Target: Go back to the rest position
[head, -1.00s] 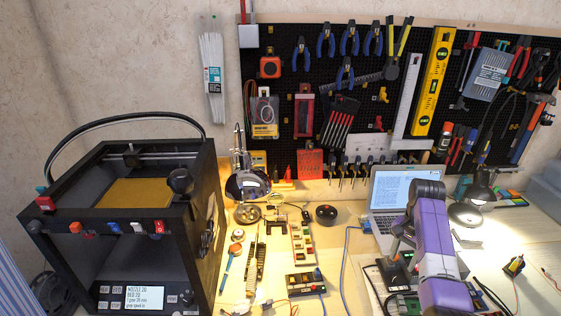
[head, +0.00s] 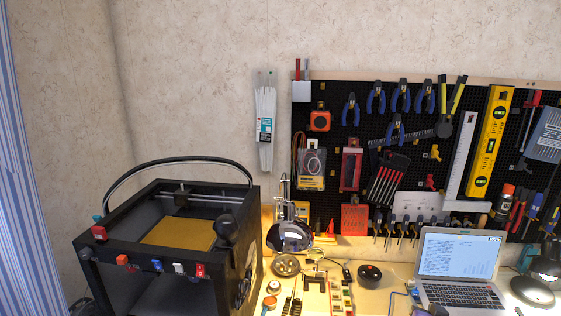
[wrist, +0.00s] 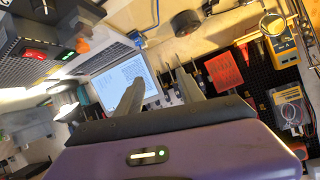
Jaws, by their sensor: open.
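My gripper (wrist: 160,92) shows in the wrist view, with its two grey fingers apart and nothing between them. Its purple body (wrist: 180,155) fills the bottom of that view. The fingers point toward the laptop and the pegboard, which look tilted there. The gripper does not show clearly in the head view.
The black 3D printer (head: 252,250) stands at the left of the bench. The open laptop (head: 458,255) and a desk lamp (head: 532,290) are at the right. Tools hang on the pegboard (head: 335,120). A multimeter (wrist: 283,42) shows in the wrist view.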

